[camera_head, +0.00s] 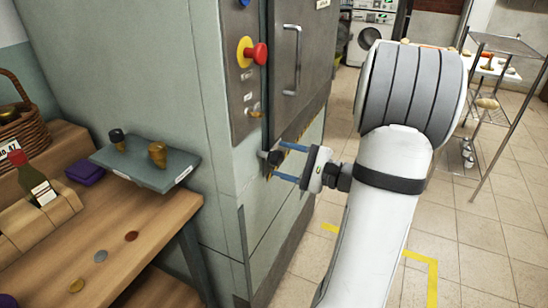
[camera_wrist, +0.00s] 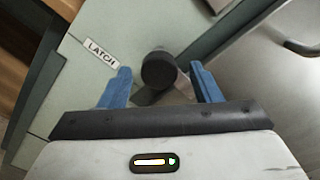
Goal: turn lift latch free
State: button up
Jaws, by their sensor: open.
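The lift latch shows in the wrist view as a round black knob (camera_wrist: 158,70) on a dark bar, next to a white label reading LATCH (camera_wrist: 102,50). In the head view the dark latch knob (camera_head: 274,158) sits low on the edge of the grey-green lift cabinet. My gripper (camera_wrist: 161,68) is open, with one blue finger on each side of the knob and a visible gap to each. In the head view my gripper (camera_head: 279,160) reaches the knob from the right. The lower part of the latch bar is partly hidden behind my gripper body.
Above the latch are a control panel with a red button (camera_head: 257,53) and a door with a long handle (camera_head: 292,60). Floor at right is open before a wire rack (camera_head: 508,43).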

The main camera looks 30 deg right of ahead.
aim_at(280, 160)
jog(key=shift+x, duration=2.05)
jog(key=shift+c, duration=0.5)
jog(key=shift+f, duration=0.1)
grip_shut()
jog(key=shift+d, duration=0.2)
jog(key=shift+s+a+b, duration=0.1)
jog(key=shift+a+b, duration=0.1)
jog(key=shift+b, duration=0.1)
